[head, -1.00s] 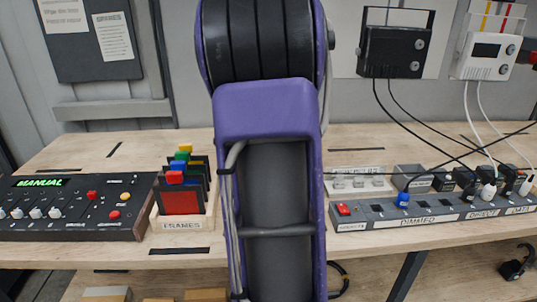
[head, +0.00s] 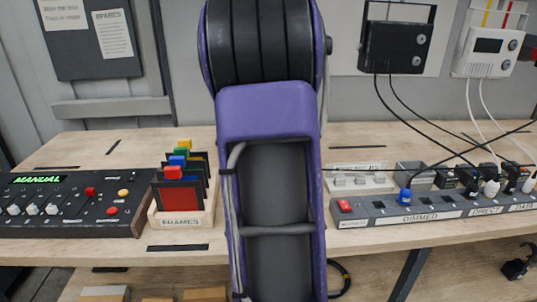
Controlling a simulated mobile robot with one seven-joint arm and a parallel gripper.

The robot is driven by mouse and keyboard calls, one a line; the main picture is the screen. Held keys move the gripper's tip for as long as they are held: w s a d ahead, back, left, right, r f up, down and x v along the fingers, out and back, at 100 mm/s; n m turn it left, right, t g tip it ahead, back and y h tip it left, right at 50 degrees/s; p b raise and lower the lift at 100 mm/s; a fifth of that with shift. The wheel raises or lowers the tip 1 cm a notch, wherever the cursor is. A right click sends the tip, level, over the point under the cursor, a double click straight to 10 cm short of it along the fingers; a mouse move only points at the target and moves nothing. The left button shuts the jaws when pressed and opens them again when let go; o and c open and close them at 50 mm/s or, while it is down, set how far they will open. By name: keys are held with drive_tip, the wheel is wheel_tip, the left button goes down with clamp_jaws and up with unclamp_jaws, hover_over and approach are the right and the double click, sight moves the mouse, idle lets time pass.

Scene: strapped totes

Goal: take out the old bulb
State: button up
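No bulb shows clearly in the head view. My purple and black arm fills the middle of the picture and hides part of the bench and wall behind it. My gripper is out of view. A black lamp housing (head: 394,48) hangs on the wall right of my arm, with two black cables running down from it. A white unit (head: 488,54) with a dark display hangs farther right. A low pale tray (head: 357,181) with small pale pieces sits on the bench right of my arm; its label is too small to read surely.
A power strip (head: 425,217) marked DIMMED and DIRECT lies along the right bench, with several plugs and cables. A box marked FRAMES (head: 181,221) and a control desk (head: 72,204) reading MANUAL stand at left. A grey bin (head: 413,175) is behind the strip.

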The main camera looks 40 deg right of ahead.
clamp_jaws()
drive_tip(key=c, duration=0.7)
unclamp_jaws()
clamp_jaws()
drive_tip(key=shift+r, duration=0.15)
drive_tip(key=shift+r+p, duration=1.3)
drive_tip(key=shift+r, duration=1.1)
